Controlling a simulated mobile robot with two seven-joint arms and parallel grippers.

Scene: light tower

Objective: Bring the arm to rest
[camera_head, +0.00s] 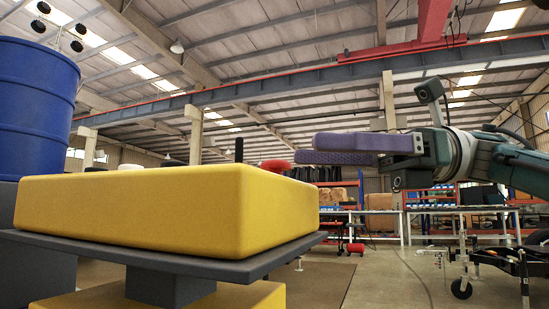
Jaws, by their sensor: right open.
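My right gripper (357,150) comes in from the right, held level in the air. Its two purple fingers point left and stand a little apart, with nothing seen between them. Its fingertips are to the right of and above a yellow block (165,207), and look apart from it in the picture. My left gripper is not in view.
The yellow block lies on a dark grey plate (268,262), with more yellow below. A blue barrel (35,90) stands at the far left. A wheeled cart (497,262), shelves and benches stand at the right and back. Floor (395,285) shows clear at lower right.

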